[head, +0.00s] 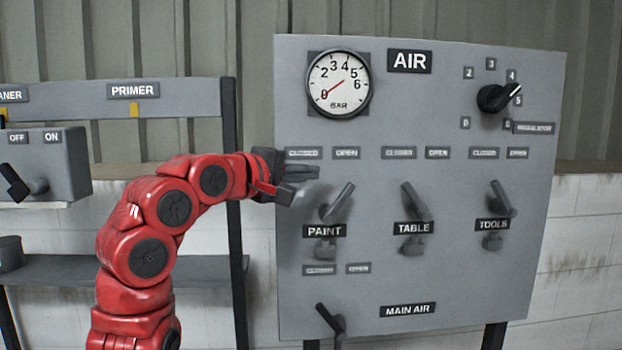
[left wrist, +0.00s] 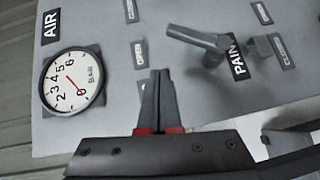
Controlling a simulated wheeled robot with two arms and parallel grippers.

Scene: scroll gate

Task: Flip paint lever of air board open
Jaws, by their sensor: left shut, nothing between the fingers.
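The grey air board (head: 450,270) stands on the right of the head view. Its paint lever (head: 338,203) sits above the PAINT label (head: 325,231) and tilts up and to the right, toward the OPEN plate (head: 347,153). The CLOSED plate (head: 303,153) is to its upper left. My left gripper (head: 302,172) is shut and empty, up and left of the lever and apart from it. In the left wrist view, the shut fingers (left wrist: 157,92) point at the board, with the paint lever (left wrist: 200,40) beyond and to the right. My right gripper is not in view.
The table lever (head: 415,203) and tools lever (head: 502,200) tilt up to the left. A round gauge (head: 339,84) reads near 0. A black knob (head: 498,97) is at the upper right, the main air lever (head: 330,320) at the bottom. A primer panel (head: 180,98) stands left.

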